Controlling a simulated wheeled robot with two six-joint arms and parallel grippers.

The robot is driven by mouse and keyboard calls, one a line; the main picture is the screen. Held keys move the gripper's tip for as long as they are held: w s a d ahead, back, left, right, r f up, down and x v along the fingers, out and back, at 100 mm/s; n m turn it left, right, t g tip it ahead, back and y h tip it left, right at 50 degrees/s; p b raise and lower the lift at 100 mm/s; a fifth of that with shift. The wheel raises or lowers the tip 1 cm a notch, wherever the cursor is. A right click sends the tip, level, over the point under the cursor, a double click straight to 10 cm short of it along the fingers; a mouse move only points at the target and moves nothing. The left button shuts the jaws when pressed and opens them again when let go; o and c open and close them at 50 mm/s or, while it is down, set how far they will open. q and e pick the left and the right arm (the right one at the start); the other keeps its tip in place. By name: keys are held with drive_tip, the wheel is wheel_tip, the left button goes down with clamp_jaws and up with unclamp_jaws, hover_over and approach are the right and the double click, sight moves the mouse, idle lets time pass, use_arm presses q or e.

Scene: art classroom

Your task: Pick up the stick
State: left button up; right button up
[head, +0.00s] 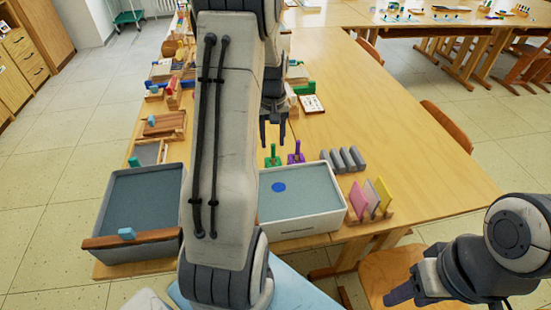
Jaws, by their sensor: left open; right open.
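A long brown wooden stick (150,237) lies across the front part of the grey bin (176,190) at the left, with a small blue piece (126,233) on it. My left gripper (273,143) points down over the middle of the table, open and empty, well to the right of and beyond the stick. My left arm fills the picture's centre and hides part of the table. My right gripper (396,296) is open at the lower right, off the table's front edge and far from the stick.
A white tray (335,217) with a blue disc stands right of my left arm. Green (272,158) and purple (296,156) handled pieces, grey bars (343,159) and coloured upright plates (365,197) are nearby. The table's right part is clear. Chairs stand along the right side.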

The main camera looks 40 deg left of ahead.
sight(273, 153)
use_arm(q)
drive_tip(key=f, duration=0.5)
drive_tip(key=shift+s+d+f, duration=0.1)
drive_tip(key=shift+d+f, duration=0.15)
drive_tip(key=shift+f, duration=0.05)
clamp_jaws()
